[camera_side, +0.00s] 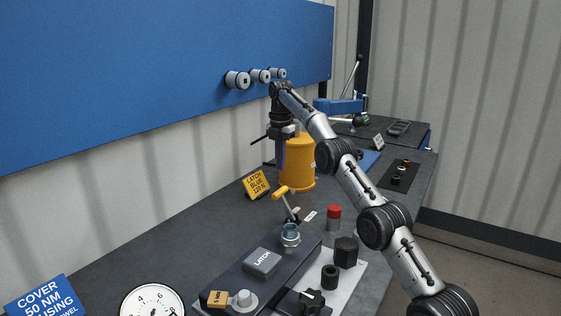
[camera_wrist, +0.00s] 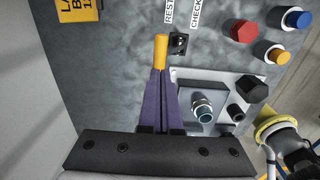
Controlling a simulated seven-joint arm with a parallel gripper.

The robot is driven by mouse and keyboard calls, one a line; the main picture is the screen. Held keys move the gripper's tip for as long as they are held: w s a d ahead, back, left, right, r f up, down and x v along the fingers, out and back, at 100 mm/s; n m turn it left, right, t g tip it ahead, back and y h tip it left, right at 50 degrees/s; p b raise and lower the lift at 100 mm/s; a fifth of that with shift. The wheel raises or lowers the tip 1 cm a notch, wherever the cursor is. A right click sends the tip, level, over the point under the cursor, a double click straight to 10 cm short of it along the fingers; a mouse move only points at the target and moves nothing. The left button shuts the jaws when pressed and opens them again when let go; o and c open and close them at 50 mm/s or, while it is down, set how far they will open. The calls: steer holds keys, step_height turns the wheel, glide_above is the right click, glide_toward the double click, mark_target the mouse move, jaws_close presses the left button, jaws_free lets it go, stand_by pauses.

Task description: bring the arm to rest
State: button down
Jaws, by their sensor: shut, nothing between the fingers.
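My gripper (camera_side: 280,172) hangs nearly straight down above the dark bench, to the left of the yellow canister in the side view. Its purple fingers (camera_wrist: 160,72) are closed together and empty in the wrist view. A lever with a yellow handle (camera_side: 281,192) stands on the bench below the fingertips. In the wrist view the yellow handle (camera_wrist: 160,50) shows just beyond the fingertips. I cannot tell whether they touch it. White labels reading "REST" (camera_wrist: 169,12) and "CHECK" (camera_wrist: 196,14) lie near the lever's base.
The yellow canister (camera_side: 298,163) stands close beside my gripper. A yellow sign (camera_side: 256,185) stands to the left. A metal coupler (camera_side: 290,235), a latch block (camera_side: 262,262), a red-capped part (camera_side: 334,217) and black fittings (camera_side: 345,250) stand nearer the camera. A blue wall panel (camera_side: 150,80) with knobs rises behind.

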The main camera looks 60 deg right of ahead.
steer(key=s+a+r+n+t, duration=0.2)
steer(key=a+r, duration=0.8)
steer(key=r, duration=0.5)
steer(key=s+a+r+m+t, duration=0.1)
steer(key=s+a+r+m, duration=0.1)
steer(key=s+a+r, duration=0.4)
steer(key=s+a+r+m+t, duration=0.1)
steer(key=s+a+r+m, duration=0.1)
steer(key=s+a, duration=0.8)
steer(key=s+a+f+m+t, duration=0.1)
steer(key=s+a+f+m, duration=0.1)
steer(key=s+f+m, duration=0.35)
steer(key=s+a+f+m, duration=0.2)
steer(key=s+f, duration=0.5)
steer(key=s, duration=0.3)
step_height(320, 180, down, 9)
steer(key=s+m, duration=0.2)
steer(key=m, duration=0.6)
steer(key=shift+f+t, duration=0.15)
steer(key=shift+t, duration=0.15)
